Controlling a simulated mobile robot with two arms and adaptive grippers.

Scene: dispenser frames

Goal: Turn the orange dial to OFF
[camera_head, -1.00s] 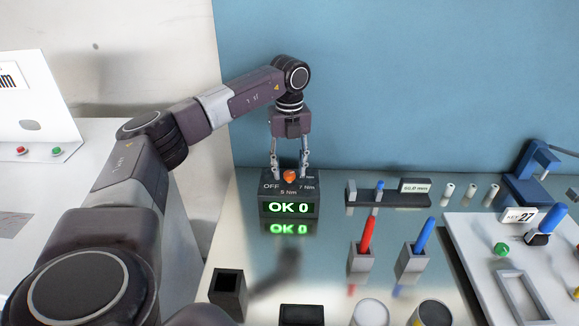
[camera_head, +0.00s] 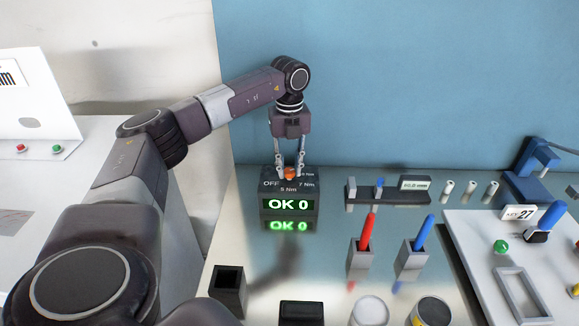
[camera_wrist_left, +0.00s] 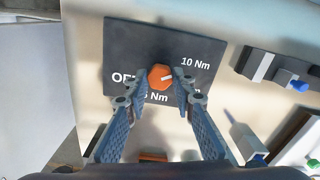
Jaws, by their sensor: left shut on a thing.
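The orange dial (camera_head: 290,174) sits on top of a dark box (camera_head: 268,207) whose front display reads "OK 0" in green. Labels OFF, 5 Nm and 7 Nm show around the dial in the head view. In the left wrist view the dial (camera_wrist_left: 159,77) has a white mark pointing right, away from OFF on its left; 10 Nm is at the upper right. My left gripper (camera_head: 289,173) points down from above and is shut on the dial, one finger on each side. The fingers partly cover the labels. My right gripper is not in view.
To the right stand a dark rack (camera_head: 385,194), a red pen (camera_head: 367,234) and a blue pen (camera_head: 424,234) in grey holders. A black open holder (camera_head: 228,289) is at the front left. The blue wall is close behind the box.

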